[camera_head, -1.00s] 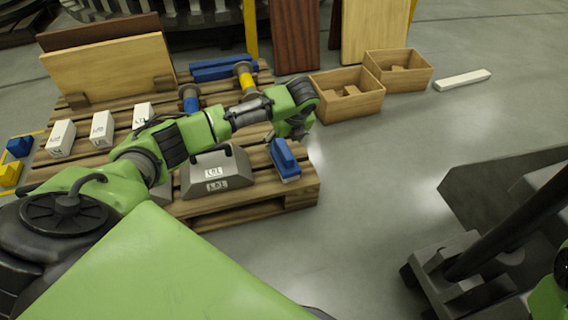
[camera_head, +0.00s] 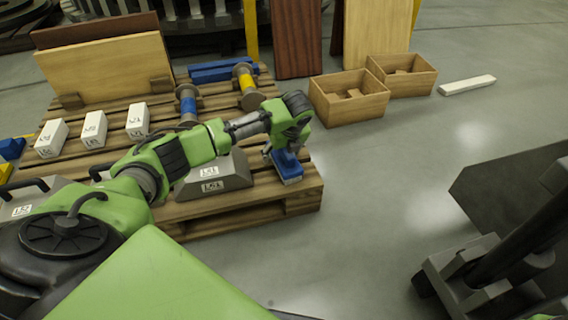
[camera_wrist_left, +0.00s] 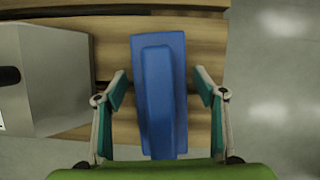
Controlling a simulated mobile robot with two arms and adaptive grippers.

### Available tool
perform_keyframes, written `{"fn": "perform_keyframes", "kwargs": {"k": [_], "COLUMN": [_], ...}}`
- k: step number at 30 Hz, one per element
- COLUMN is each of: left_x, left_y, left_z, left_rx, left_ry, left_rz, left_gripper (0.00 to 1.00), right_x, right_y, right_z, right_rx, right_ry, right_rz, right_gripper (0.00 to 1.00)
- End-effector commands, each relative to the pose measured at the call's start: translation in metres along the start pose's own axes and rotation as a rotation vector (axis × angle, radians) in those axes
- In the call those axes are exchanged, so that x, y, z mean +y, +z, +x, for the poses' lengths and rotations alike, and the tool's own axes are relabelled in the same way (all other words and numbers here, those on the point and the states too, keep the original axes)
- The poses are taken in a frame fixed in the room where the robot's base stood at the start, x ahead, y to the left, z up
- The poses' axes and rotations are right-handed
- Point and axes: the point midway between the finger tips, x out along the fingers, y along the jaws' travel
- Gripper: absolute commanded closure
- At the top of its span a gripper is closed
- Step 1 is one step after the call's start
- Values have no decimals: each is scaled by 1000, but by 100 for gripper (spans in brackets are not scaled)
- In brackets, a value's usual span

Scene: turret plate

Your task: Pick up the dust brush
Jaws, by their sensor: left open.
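The dust brush (camera_head: 288,170) is blue with a pale lower edge and lies on the right end of the wooden pallet. In the left wrist view the brush (camera_wrist_left: 160,90) runs lengthwise between the fingers, with a raised handle along its middle. My left gripper (camera_head: 284,152) is above the brush in the head view and covers part of it. In the left wrist view my left gripper (camera_wrist_left: 160,92) is open, one finger on each side of the brush, with a gap on both sides.
A grey weight with a handle (camera_head: 222,178) stands just left of the brush on the pallet (camera_head: 240,207). White blocks (camera_head: 94,129) and spools (camera_head: 188,105) stand farther back. Wooden crates (camera_head: 349,97) are on the floor behind.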

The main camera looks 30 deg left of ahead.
Motion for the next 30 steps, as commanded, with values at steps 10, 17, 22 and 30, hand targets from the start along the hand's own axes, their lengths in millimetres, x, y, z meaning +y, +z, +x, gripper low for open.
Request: {"fn": "perform_keyframes", "kwargs": {"k": [10,17,22,30], "left_x": [0,0,0,0], "left_y": [1,0,0,0], "left_z": [0,0,1,2], "left_rx": [0,0,0,0], "left_ry": [-1,-1,0,0], "left_rz": [0,0,0,0], "left_gripper": [36,36,36,36], "right_x": [0,0,1,2], "right_y": [0,1,2,3], "right_z": [0,3,5,9], "right_rx": [0,1,1,0], "right_ry": [-1,-1,-1,-1], "right_rz": [0,0,0,0], "right_gripper": [61,61,61,61]}}
